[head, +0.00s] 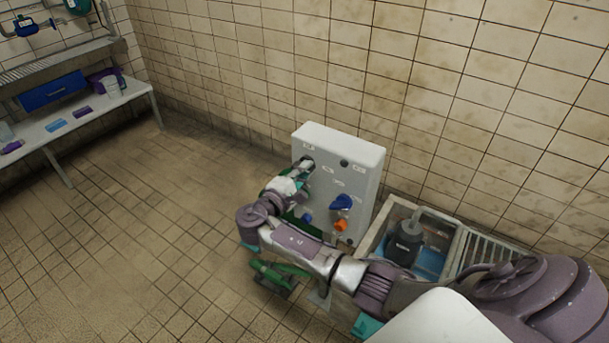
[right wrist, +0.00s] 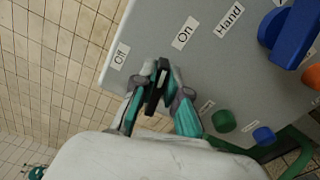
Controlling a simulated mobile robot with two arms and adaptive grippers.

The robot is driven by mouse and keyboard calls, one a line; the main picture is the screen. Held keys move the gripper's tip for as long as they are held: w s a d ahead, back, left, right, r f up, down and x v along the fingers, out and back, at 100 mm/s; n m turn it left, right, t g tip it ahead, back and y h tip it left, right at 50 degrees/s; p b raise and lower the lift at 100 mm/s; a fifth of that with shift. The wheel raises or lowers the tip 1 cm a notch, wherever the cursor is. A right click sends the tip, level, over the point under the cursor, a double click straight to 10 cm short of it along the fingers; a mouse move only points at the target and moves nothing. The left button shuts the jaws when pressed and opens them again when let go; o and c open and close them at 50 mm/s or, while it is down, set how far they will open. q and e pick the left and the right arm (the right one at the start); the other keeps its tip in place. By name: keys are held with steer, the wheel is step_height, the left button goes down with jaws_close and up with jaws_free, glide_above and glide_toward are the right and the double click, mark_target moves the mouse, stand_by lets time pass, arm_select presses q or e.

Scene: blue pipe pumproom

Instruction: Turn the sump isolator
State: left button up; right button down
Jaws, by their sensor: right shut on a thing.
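The grey control panel (head: 358,160) stands against the tiled wall. My right gripper (head: 303,170) is at the upper left of its face, and the arm hides part of the panel. In the right wrist view the fingers of this gripper (right wrist: 160,92) are shut on a black handle (right wrist: 158,88), apparently the sump isolator. The handle's end lies between the "Off" label (right wrist: 121,56) and the "On" label (right wrist: 184,33). Its base is hidden by the fingers. My left gripper is not in view.
A blue knob (head: 341,202) and an orange knob (head: 340,225) stick out of the panel. A sump pit with a dark pump (head: 404,245) lies right of it. A green fitting (head: 275,274) is low on the left. A bench (head: 95,111) stands far left; the floor between is clear.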

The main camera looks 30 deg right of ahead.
steer(key=shift+f+m+b, duration=0.25)
steer(key=shift+m+b, duration=0.2)
steer(key=shift+m, duration=0.25)
steer(key=c, duration=1.2)
jaws_free()
steer(key=shift+r, duration=0.1)
steer(key=shift+a, duration=0.1)
steer(key=v, duration=1.2)
steer(key=shift+s, duration=0.1)
